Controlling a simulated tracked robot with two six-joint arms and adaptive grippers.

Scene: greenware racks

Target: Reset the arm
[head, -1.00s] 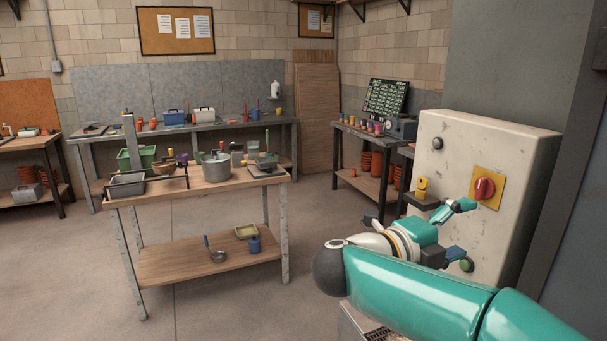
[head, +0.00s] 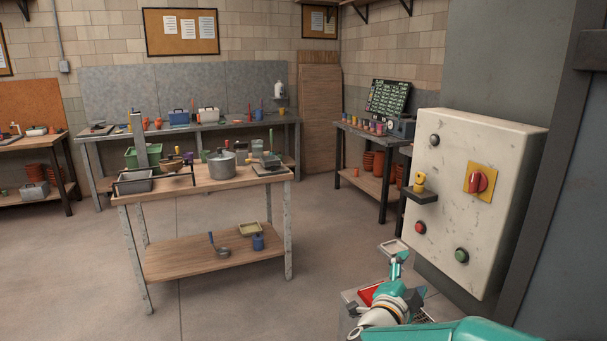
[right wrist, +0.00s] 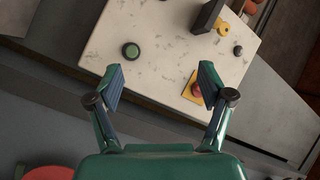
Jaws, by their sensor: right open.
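My right gripper (head: 397,262) is low in the head view, below and to the left of the white control box, apart from it. In the right wrist view its two fingers (right wrist: 163,88) are spread wide with nothing between them. The box face (right wrist: 165,45) fills the top of that view. My left gripper is not in view.
A wooden worktable (head: 225,183) holds a pot; open floor lies between.

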